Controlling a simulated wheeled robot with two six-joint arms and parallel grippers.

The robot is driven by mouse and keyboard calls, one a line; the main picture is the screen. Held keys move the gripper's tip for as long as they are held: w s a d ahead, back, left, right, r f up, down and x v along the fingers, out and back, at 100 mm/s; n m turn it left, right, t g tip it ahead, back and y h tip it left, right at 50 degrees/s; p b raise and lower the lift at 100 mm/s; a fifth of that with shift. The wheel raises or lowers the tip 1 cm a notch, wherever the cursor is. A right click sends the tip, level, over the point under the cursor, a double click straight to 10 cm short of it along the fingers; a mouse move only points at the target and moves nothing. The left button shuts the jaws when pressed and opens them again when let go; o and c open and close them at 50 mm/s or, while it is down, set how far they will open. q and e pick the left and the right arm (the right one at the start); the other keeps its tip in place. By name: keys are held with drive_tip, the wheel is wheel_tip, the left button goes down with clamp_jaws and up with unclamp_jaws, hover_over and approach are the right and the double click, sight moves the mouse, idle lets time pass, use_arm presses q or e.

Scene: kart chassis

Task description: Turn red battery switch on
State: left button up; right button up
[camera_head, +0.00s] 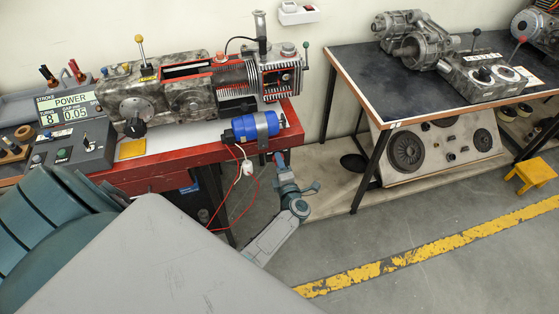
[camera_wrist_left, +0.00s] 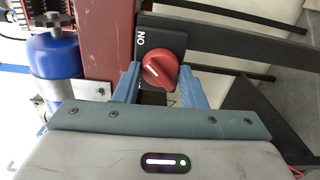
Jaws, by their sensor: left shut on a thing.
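The red battery switch (camera_wrist_left: 160,70) shows in the left wrist view as a round knob on a black plate (camera_wrist_left: 174,40). The plate has white "ON" lettering near its left edge. A short white mark on the knob points toward the upper left of that view. My left gripper (camera_wrist_left: 157,80) has its blue fingers on both sides of the knob and is shut on it. In the head view my left gripper (camera_head: 280,158) is at the right end of the red bench, just below the blue cylinder (camera_head: 257,126); the switch is hidden there. My right gripper is not in view.
The red bench (camera_head: 210,153) carries a grey engine-like assembly (camera_head: 175,95) and a control box (camera_head: 75,150). Red and white cables (camera_head: 240,170) hang beside my left arm. A dark table (camera_head: 375,85) stands at right. The floor between is clear.

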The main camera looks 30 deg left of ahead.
use_arm(q)
drive_tip(key=shift+m, duration=0.3)
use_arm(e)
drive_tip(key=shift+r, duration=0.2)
use_arm(q)
drive_tip(key=o, duration=1)
drive_tip(key=b+v, duration=0.2)
drive_tip(key=v, duration=0.9)
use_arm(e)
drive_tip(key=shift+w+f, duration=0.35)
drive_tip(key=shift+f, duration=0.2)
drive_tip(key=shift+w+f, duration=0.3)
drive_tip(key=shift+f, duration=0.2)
use_arm(q)
drive_tip(key=shift+a, duration=0.1)
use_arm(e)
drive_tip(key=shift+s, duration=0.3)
